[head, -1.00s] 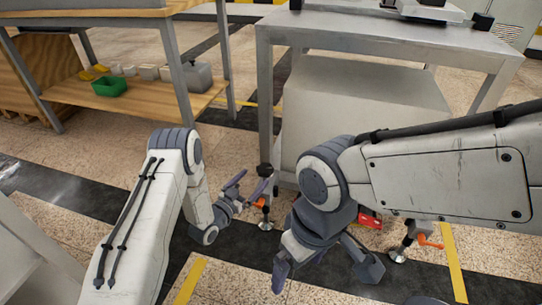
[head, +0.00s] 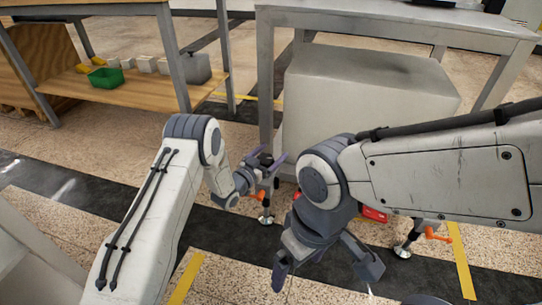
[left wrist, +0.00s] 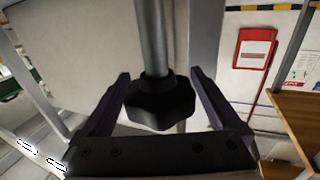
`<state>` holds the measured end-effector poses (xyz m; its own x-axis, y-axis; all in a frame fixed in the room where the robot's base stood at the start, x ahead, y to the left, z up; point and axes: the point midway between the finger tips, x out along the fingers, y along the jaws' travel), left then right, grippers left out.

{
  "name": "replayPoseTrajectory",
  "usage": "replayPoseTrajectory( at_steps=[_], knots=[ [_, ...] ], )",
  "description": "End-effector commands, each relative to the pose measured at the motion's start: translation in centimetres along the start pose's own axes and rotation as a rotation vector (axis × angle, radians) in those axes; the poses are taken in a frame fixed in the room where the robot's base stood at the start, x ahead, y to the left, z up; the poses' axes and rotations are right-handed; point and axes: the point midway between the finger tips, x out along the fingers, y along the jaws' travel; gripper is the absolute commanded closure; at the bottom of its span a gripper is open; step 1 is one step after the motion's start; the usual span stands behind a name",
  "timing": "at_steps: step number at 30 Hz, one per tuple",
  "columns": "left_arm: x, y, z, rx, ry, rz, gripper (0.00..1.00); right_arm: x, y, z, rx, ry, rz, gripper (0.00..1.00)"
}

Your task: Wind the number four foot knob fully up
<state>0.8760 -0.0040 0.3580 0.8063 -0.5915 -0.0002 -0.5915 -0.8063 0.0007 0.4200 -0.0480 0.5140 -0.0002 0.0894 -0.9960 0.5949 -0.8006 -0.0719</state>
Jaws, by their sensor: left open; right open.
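A black lobed knob (left wrist: 160,102) on a steel rod (left wrist: 153,40) fills the middle of the left wrist view. My left gripper (left wrist: 158,112) is open, with one finger on each side of the knob and visible gaps. In the head view my left gripper (head: 272,162) is at the near left leg of the grey metal table (head: 390,22), above a foot (head: 265,218) with an orange lever. The knob is hard to make out there. No number is readable. My right gripper (head: 326,268) is open and empty, low in the picture.
Another foot (head: 403,251) with an orange lever (head: 438,235) stands to the right. A red object (head: 374,214) is partly hidden behind my right arm. A wooden shelf (head: 130,92) with a green bin (head: 106,79) stands at the left. Open floor lies between.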

Motion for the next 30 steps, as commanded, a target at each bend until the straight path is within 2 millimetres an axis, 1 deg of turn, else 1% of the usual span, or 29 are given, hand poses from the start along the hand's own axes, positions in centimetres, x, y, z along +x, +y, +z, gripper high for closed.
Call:
replayPoseTrajectory(
  at_steps=[5, 6, 8, 9, 11, 12, 30],
  knots=[
    [-0.04, -0.05, -0.05, 0.0, 0.0, -0.001, 0.03, -0.05, 0.0, -0.01, 0.0, 0.0, 0.0, 0.03],
    [-0.04, -0.06, -0.05, 0.0, 0.0, -0.001, 0.18, -0.05, 0.0, -0.01, 0.0, 0.0, 0.0, 0.03],
    [-0.06, -0.07, -0.04, 0.0, 0.0, -0.001, 0.41, -0.05, -0.01, -0.01, 0.0, 0.0, 0.0, 0.03],
    [-0.06, -0.07, -0.04, 0.0, 0.0, -0.001, 0.57, -0.04, 0.0, -0.01, 0.0, 0.0, 0.0, 0.03],
    [-0.07, -0.07, -0.04, 0.001, 0.0, -0.001, 0.8, -0.04, 0.0, -0.01, 0.0, 0.0, 0.0, 0.03],
    [-0.07, -0.07, -0.03, 0.0, 0.0, -0.001, 0.88, -0.04, 0.0, -0.01, 0.0, 0.0, 0.0, 0.03],
    [-0.11, -0.12, -0.02, 0.0, -0.001, -0.024, 0.88, -0.25, -0.02, -0.02, 0.0, 0.0, 0.0, 0.03]
  ],
)
